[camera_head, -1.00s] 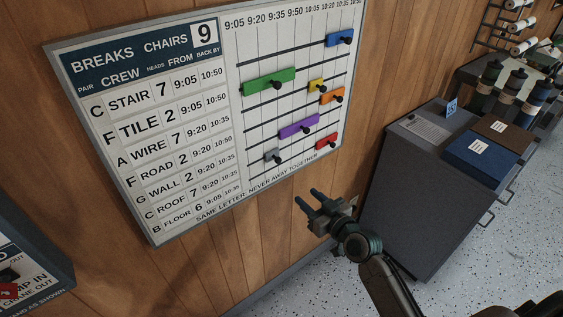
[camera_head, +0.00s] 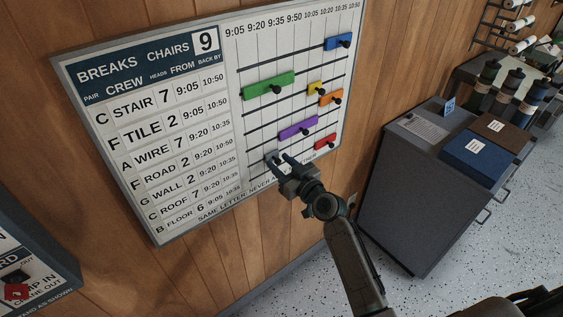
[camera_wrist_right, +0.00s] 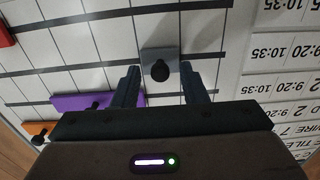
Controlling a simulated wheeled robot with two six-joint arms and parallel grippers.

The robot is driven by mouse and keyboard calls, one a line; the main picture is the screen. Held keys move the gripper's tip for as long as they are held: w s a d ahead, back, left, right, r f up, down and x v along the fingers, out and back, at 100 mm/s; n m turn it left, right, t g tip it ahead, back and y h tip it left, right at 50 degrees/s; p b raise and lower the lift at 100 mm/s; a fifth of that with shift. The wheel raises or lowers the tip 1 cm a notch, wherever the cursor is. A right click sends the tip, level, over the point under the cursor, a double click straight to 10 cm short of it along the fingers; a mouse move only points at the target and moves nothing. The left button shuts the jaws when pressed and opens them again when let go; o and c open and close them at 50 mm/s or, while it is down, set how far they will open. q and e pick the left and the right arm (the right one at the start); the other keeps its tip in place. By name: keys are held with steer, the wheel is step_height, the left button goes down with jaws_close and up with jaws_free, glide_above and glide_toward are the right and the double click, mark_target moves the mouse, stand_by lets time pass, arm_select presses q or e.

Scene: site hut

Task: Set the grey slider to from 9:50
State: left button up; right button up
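The grey slider (camera_head: 270,157) sits on a low rail of the wall board (camera_head: 183,239), towards the left of the grid. In the right wrist view the grey slider (camera_wrist_right: 172,61) has a dark round knob (camera_wrist_right: 160,71). My right gripper (camera_head: 280,160) is at the slider. Its two fingers are apart in the wrist view (camera_wrist_right: 162,84), with the knob just beyond and between them. I cannot tell whether the fingers reach around the knob; they are not closed on it. My left gripper is not in view.
A purple slider (camera_head: 298,129) is above the grey one and a red slider (camera_head: 325,142) is to its right. Green (camera_head: 268,86), yellow (camera_head: 315,88), orange (camera_head: 331,97) and blue (camera_head: 339,41) sliders sit higher. A dark cabinet (camera_head: 415,190) stands right of the board.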

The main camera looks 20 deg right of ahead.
jaws_close()
steer(key=w+d+b, duration=0.1)
steer(key=d+b, duration=0.1)
steer(key=d, duration=0.1)
steer(key=w+d+b, duration=0.1)
steer(key=d+b, duration=0.1)
steer(key=d, duration=0.1)
steer(key=w+d+b, duration=0.1)
steer(key=d+b, duration=0.1)
steer(key=d, duration=0.1)
steer(key=shift+w+f, duration=0.2)
steer(key=shift+f, duration=0.05)
steer(key=shift+d+r+b, duration=0.15)
steer(key=shift+d+b, duration=0.05)
steer(key=shift+b, duration=0.1)
jaws_free()
